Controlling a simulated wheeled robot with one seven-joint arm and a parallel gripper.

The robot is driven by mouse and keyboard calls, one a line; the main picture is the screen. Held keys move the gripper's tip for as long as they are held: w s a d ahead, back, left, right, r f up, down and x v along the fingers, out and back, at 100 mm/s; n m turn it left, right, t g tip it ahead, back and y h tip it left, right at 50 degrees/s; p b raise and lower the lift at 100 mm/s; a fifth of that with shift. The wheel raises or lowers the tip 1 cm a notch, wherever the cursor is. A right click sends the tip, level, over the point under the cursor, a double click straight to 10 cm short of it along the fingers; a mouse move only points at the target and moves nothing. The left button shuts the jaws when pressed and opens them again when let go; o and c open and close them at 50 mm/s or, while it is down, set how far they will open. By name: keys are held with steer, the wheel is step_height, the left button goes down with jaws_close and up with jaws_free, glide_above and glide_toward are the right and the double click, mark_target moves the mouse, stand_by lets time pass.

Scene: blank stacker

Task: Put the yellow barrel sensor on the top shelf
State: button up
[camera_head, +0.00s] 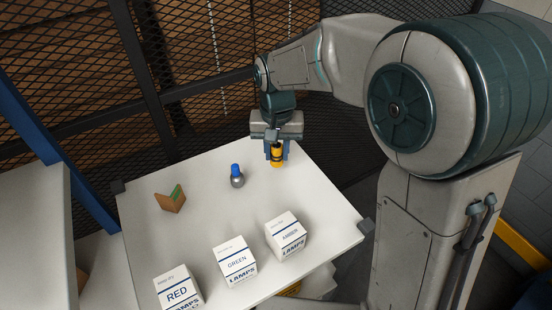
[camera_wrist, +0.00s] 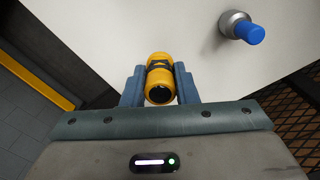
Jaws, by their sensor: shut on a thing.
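The yellow barrel sensor (camera_head: 277,160) is a short yellow cylinder with a dark band. It is at the far right part of the white table top in the head view. My gripper (camera_head: 278,150) is shut on it from above. In the wrist view the sensor (camera_wrist: 159,80) sits between the two blue-grey fingers of my gripper (camera_wrist: 160,88), with its dark round end facing the camera. Whether its lower end touches the table top (camera_head: 215,210) I cannot tell. Which surface is the top shelf is not clear; the white top is the highest surface of this stand.
A grey sensor with a blue cap (camera_head: 237,176) stands left of my gripper. A brown and green folded piece (camera_head: 171,199) lies further left. White lamp boxes marked RED (camera_head: 178,289), GREEN (camera_head: 235,261) and AMBER (camera_head: 286,234) line the front edge. Black mesh (camera_head: 190,90) stands behind.

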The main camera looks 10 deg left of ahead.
mark_target(277, 162)
steer(key=shift+f+p, duration=0.35)
steer(key=shift+f, duration=1.65)
steer(key=shift+f, duration=0.15)
steer(key=o, duration=1)
step_height(277, 162, up, 11)
steer(key=shift+r+b, duration=0.1)
steer(key=shift+b, duration=0.35)
steer(key=shift+r, duration=0.6)
